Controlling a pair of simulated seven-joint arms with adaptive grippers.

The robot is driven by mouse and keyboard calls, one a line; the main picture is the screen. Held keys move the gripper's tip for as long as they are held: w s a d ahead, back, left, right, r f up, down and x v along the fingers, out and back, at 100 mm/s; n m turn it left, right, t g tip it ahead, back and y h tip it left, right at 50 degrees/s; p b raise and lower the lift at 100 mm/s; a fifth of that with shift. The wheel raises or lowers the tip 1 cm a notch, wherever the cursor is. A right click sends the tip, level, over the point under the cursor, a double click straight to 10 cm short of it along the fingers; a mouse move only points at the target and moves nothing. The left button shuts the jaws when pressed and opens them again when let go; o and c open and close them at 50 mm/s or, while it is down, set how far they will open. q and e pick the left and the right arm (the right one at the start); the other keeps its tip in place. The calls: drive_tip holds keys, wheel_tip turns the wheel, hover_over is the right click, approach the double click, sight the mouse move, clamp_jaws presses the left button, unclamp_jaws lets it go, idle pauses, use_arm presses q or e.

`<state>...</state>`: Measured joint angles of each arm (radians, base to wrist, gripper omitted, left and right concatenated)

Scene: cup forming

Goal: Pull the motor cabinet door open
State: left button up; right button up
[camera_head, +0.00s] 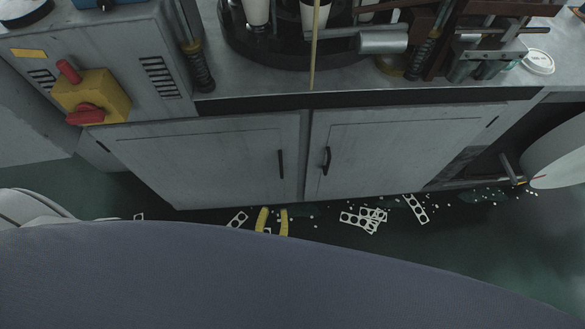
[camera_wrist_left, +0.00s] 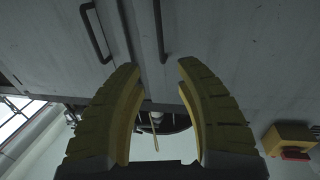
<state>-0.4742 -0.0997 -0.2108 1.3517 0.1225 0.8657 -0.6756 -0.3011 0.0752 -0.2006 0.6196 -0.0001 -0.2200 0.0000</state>
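Two grey cabinet doors sit side by side under the machine table, a left door (camera_head: 215,160) and a right door (camera_head: 385,150). Both look shut. The left door has a dark upright handle (camera_head: 281,164), and the right door has a dark handle (camera_head: 326,160). My left gripper (camera_head: 272,221) is open and empty, low in front of the doors, below the left door's handle in the picture. In the left wrist view its yellow fingers (camera_wrist_left: 157,78) are spread, with the left door's handle (camera_wrist_left: 160,30) and the right door's handle (camera_wrist_left: 95,32) beyond, both apart from the fingers. My right gripper is not in view.
A yellow box with red knobs (camera_head: 100,95) sticks out left of the doors. A large white roll or disc (camera_head: 560,152) stands at the right. Punched white scraps (camera_head: 365,219) litter the dark green floor. The table edge (camera_head: 400,97) overhangs the doors.

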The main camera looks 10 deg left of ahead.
sight(281, 171)
use_arm(q)
drive_tip(key=w, duration=0.5)
drive_tip(key=w+a, duration=0.1)
drive_tip(key=w, duration=1.1)
drive_tip(key=shift+a, duration=0.3)
clamp_jaws()
